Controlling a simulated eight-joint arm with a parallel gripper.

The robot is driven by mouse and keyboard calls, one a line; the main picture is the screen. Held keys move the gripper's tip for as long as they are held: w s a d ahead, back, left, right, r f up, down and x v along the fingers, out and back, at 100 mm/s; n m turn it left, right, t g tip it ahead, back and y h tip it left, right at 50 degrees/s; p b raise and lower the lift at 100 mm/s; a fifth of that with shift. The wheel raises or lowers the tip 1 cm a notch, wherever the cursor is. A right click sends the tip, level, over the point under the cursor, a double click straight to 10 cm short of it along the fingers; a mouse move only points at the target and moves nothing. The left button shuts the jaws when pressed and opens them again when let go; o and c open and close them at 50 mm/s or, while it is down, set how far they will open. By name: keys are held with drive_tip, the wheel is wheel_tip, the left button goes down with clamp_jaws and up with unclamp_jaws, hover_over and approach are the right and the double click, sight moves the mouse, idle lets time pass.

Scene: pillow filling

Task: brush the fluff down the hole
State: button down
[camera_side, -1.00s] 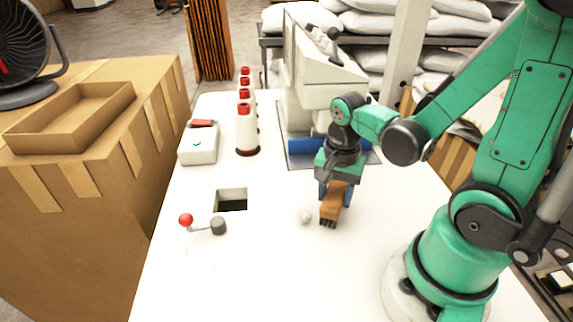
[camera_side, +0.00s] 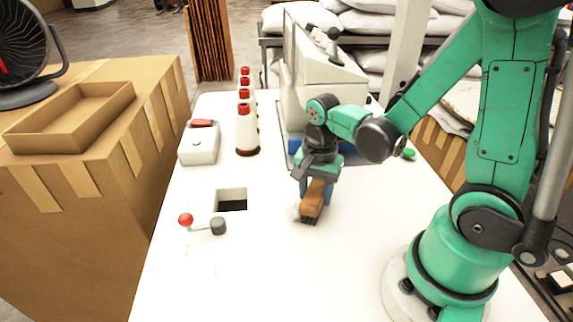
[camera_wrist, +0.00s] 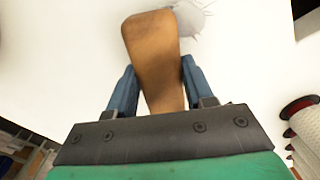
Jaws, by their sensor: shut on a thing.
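My gripper (camera_side: 315,185) is shut on a brown wooden brush (camera_side: 313,200), whose dark bristles point down at the white table. In the wrist view the brush (camera_wrist: 152,50) stands between the two blue fingers (camera_wrist: 155,88). The white fluff (camera_side: 294,211) shows only in part, just left of the brush; the brush hides the rest. In the wrist view the fluff (camera_wrist: 190,18) is a pale clump beside the brush head. The square dark hole (camera_side: 232,204) is in the table to the left of the brush, with clear table between.
A red-knobbed crank (camera_side: 187,220) stands just in front of the hole. A white box (camera_side: 198,148) and several red-topped thread cones (camera_side: 246,138) stand farther back. A sewing machine (camera_side: 330,85) is behind my gripper. The front of the table (camera_side: 290,275) is clear.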

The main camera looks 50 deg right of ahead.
drive_tip(key=shift+w+a, duration=0.5)
drive_tip(key=shift+w, duration=1.1)
drive_tip(key=shift+w+a, duration=0.55)
drive_tip(key=shift+w, duration=1.1)
drive_tip(key=shift+w+a, duration=0.5)
drive_tip(key=shift+w, duration=1.1)
drive_tip(key=shift+s+d+r, duration=0.1)
drive_tip(key=shift+s+r, duration=0.15)
drive_tip(key=shift+r, duration=0.65)
drive_tip(key=shift+s+d+r, duration=0.1)
drive_tip(key=shift+s+r, duration=0.15)
drive_tip(key=shift+r, duration=0.6)
drive_tip(key=shift+r, duration=0.1)
